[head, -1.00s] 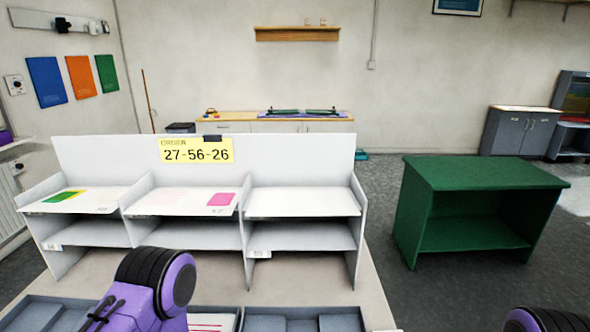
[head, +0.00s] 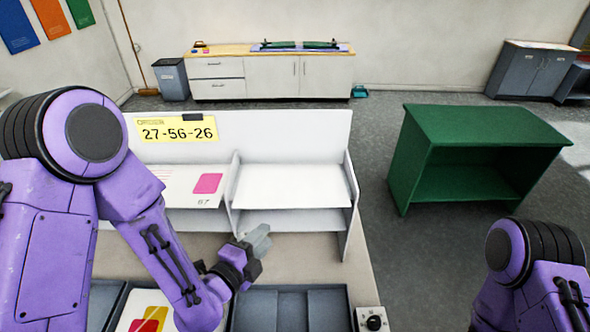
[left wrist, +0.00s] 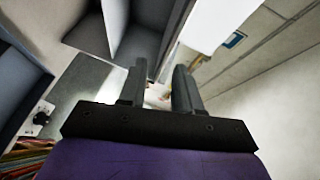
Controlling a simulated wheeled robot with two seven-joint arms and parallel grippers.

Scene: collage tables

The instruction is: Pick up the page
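A white page with a pink square and the number 67 (head: 180,195) lies on the upper shelf of the white rack, partly hidden by my left arm. Another page with red and yellow shapes (head: 126,314) lies in a grey tray at the bottom, also partly covered by the arm. Which one is the task's page I cannot tell. My left gripper (head: 260,240) is over the table in front of the rack's right bay, apart from both pages. The left wrist view shows its fingers (left wrist: 158,88) spread with nothing between them. My right gripper is out of view.
The white rack (head: 294,187) has an empty upper right shelf and carries a yellow sign reading 27-56-26 (head: 178,130). Grey trays (head: 290,310) line the table's front, with a small box with a black knob (head: 372,320) beside them. A green table (head: 480,125) stands right.

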